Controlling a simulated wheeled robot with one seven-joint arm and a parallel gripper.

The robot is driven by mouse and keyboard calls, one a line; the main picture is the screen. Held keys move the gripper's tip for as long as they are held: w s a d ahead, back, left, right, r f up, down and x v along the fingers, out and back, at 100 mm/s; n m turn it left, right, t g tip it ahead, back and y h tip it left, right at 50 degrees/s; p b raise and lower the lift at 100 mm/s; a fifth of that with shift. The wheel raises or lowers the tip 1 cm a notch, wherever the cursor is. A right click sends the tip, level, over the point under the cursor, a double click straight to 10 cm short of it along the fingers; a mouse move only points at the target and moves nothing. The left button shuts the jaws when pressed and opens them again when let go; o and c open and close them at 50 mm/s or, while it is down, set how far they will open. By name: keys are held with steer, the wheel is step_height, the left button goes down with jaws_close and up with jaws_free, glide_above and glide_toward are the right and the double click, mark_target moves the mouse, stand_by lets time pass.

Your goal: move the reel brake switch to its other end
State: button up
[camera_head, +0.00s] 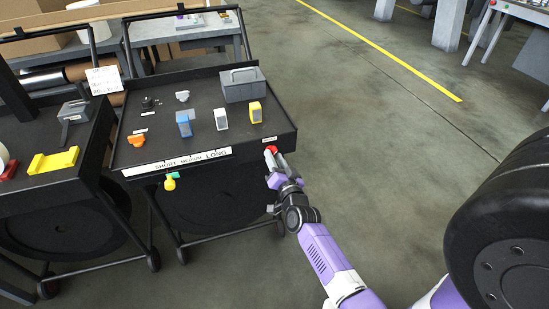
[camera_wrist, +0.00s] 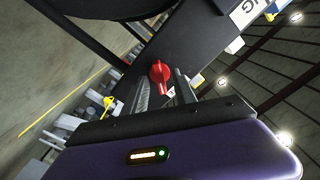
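The red switch knob (camera_head: 271,149) sits on the front face of the dark cart, near its right corner. A small white label is just above it. I take it to be the reel brake switch. In the wrist view the red knob (camera_wrist: 160,72) shows with its grip tilted slightly. My gripper (camera_head: 277,163) is right at the knob, reaching up from below right. In the wrist view my gripper (camera_wrist: 164,79) has its fingers apart, one on either side of the knob, with a gap visible at the right finger. Contact at the left finger is unclear.
The cart top (camera_head: 205,111) holds a grey box (camera_head: 243,84), blue, white and yellow blocks and an orange knob (camera_head: 136,140). A yellow knob (camera_head: 170,183) hangs on the front at left. A second cart with a yellow piece (camera_head: 53,160) stands left.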

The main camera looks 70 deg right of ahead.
steer(key=p+v, duration=0.1)
steer(key=v, duration=0.6)
steer(key=shift+s+a, duration=0.2)
steer(key=shift+w, duration=0.1)
steer(key=s+a+r+n+t+y, duration=0.25)
steer(key=a+r+n, duration=0.25)
steer(key=a, duration=0.6)
steer(key=s+a+r+n+t+y, duration=0.25)
steer(key=a+r+n, duration=0.25)
steer(key=a, duration=0.5)
steer(key=s+a+r+n+g+y+p, duration=0.1)
steer(key=s+a+r+n+y, duration=0.1)
steer(key=s+a, duration=0.4)
steer(key=s+a+r+n+g+y+p, duration=0.1)
steer(key=s+a+r+n+y, duration=0.2)
steer(key=a, duration=0.6)
steer(key=s+n+y, duration=0.2)
steer(key=y, duration=0.1)
steer(key=shift+s+a+r+y, duration=0.15)
steer(key=shift+s+r+y, duration=0.05)
steer(key=shift+s+y, duration=0.15)
